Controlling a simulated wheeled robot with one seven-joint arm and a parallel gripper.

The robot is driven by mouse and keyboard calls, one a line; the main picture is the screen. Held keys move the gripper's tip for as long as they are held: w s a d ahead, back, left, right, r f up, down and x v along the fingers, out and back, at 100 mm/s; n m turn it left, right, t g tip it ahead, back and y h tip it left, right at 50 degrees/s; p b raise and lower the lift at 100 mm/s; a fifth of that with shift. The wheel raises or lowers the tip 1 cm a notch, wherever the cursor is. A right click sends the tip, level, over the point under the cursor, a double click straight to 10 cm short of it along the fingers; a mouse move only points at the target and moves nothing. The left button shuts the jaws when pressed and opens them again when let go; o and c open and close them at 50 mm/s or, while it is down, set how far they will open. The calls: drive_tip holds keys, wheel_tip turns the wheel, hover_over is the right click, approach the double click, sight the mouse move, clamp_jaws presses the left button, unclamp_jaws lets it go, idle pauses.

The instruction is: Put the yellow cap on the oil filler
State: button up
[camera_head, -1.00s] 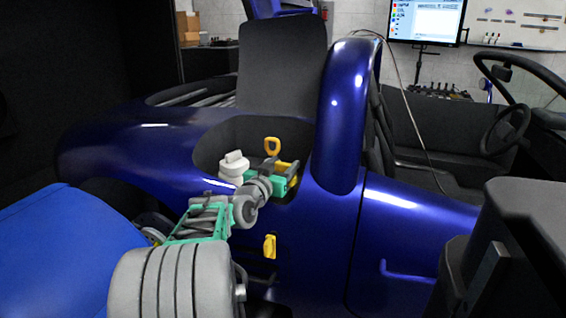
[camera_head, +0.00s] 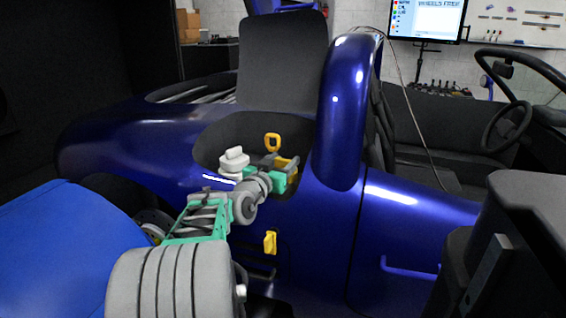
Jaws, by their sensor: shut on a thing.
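My gripper (camera_head: 280,162) is inside the dark engine opening (camera_head: 215,142) in the side of the blue vehicle. Its grey fingers are shut on a yellow piece (camera_head: 291,169), which looks like the yellow cap; the fingers and wrist cover part of it. I cannot make out the oil filler; it may be hidden behind my gripper. I cannot tell whether the cap touches anything beneath it.
A white-capped reservoir (camera_head: 234,160) stands just left of my gripper. A yellow loop handle (camera_head: 272,142) rises just behind it. A yellow latch (camera_head: 270,242) is on the body panel below. The blue pillar (camera_head: 345,115) stands close on the right.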

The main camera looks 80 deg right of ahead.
sight(282, 165)
drive_tip(key=shift+f+b, duration=0.55)
drive_tip(key=shift+b, duration=0.25)
idle(0.5)
drive_tip(key=o, duration=1.1)
drive_tip(key=shift+w+a+b, duration=0.25)
drive_tip(key=shift+a+b, duration=0.35)
drive_tip(key=shift+a, duration=0.7)
drive_tip(key=shift+w+a+b, duration=0.2)
drive_tip(key=shift+a+b, duration=0.4)
drive_tip(key=shift+a, duration=0.65)
drive_tip(key=shift+w+a, duration=0.15)
drive_tip(key=shift+a, duration=0.8)
drive_tip(key=shift+w+a, duration=0.2)
drive_tip(key=shift+a, duration=0.8)
drive_tip(key=shift+w+a, duration=0.15)
drive_tip(key=shift+a, duration=0.8)
